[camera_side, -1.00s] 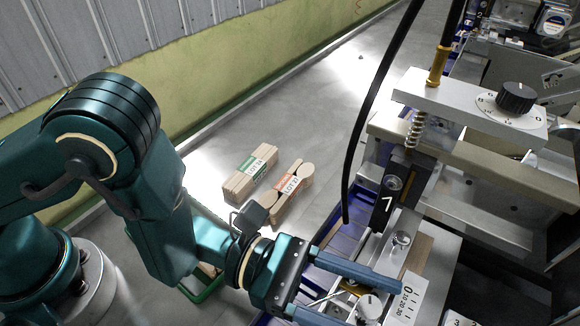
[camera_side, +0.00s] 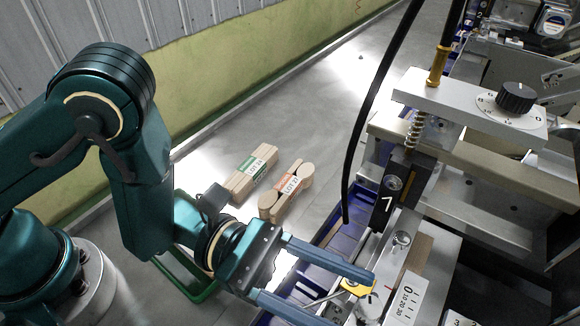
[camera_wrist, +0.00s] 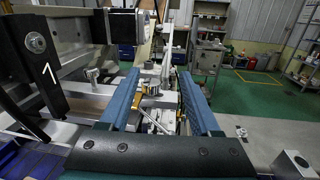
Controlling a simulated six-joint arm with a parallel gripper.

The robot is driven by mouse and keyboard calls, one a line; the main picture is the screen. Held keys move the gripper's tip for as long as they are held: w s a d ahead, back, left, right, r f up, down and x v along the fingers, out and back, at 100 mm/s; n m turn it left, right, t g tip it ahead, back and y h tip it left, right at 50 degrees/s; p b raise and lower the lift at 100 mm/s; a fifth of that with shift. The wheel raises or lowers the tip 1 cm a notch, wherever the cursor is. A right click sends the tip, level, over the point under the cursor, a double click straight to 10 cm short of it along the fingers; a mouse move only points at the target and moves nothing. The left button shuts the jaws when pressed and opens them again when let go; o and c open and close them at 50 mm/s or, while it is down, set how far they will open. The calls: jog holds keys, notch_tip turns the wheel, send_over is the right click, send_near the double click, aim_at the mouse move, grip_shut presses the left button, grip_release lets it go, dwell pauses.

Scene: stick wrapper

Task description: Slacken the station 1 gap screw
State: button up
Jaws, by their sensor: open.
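The station 1 head is a black block (camera_side: 390,195) marked "1"; it also shows at the left of the wrist view (camera_wrist: 40,70). A silver screw (camera_side: 401,239) stands on the plate below it. A second round silver knob (camera_side: 370,306) sits beside the white 0-10-20-30 scale (camera_side: 405,300). I cannot tell for certain which is the gap screw. My gripper (camera_side: 352,300) is open, its two blue fingers pointing toward the silver knob. A yellow part (camera_side: 357,288) with a thin rod shows between the fingers, also in the wrist view (camera_wrist: 139,98). Nothing is visibly gripped.
A black cable (camera_side: 362,115) hangs left of the head. Lot-labelled wooden stick bundles (camera_side: 250,172) lie on the grey surface, beside blue bins (camera_side: 345,237). Open surface lies behind them.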

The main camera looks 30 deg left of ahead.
jog(key=s+d+r+m+g+y, duration=0.2)
jog(key=s+m+g+y, duration=0.4)
jog(key=m, duration=0.5)
jog(key=s+d+r+m+g+y, duration=0.1)
jog(key=s+r+m+g+y, duration=0.2)
jog(key=s+m+g, duration=0.65)
jog(key=w+a+m+t+y, duration=0.2)
jog(key=w+m+t+y, duration=0.3)
jog(key=w+m+t, duration=1.05)
jog(key=shift+n+g, duration=0.6)
jog(key=shift+n, duration=0.2)
jog(key=shift+w+a+x, duration=0.1)
jog(key=shift+w+x, duration=0.05)
jog(key=shift+x, duration=0.65)
jog(key=shift+w+a+x, duration=0.1)
jog(key=shift+w+x, duration=0.1)
jog(key=shift+x, duration=0.6)
jog(key=shift+w+x, duration=0.15)
jog(key=shift+x, duration=0.65)
grip_shut()
